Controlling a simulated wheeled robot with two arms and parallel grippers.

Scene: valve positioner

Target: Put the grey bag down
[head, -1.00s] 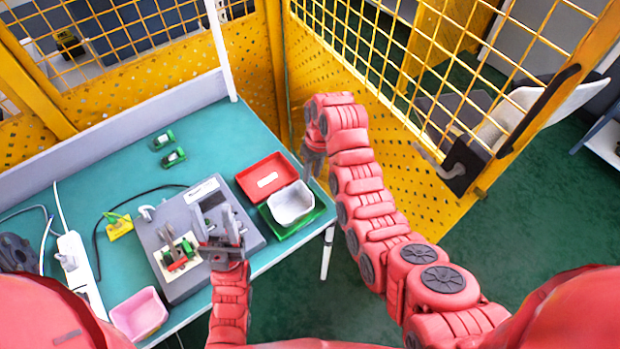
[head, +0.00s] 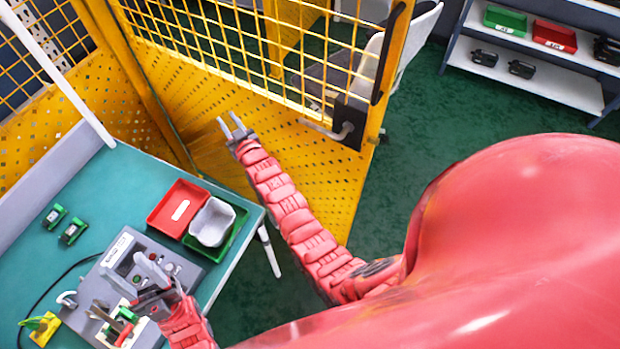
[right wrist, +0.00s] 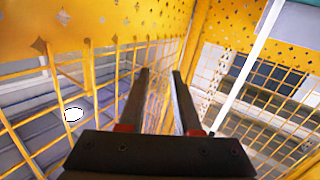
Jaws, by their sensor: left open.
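A pale grey, soft-looking open bag or bin (head: 212,222) sits on the green tray (head: 238,228) at the table's right edge in the head view. No gripper touches it. My right gripper (head: 233,127) is beyond the table edge in front of the yellow fence, up and right of the bag. It is open and empty, and its fingers (right wrist: 160,75) stand apart in the right wrist view. My left gripper (head: 128,268) is open over the grey device box (head: 190,267), close to a small red-and-green part (head: 120,328). The bag's inside looks empty.
A red tray (head: 170,216) lies beside the bag. Two small green parts (head: 72,231) lie on the teal table (head: 100,190). A yellow mesh fence (head: 270,165) stands behind my right arm. A shelf (head: 530,85) with bins stands far right.

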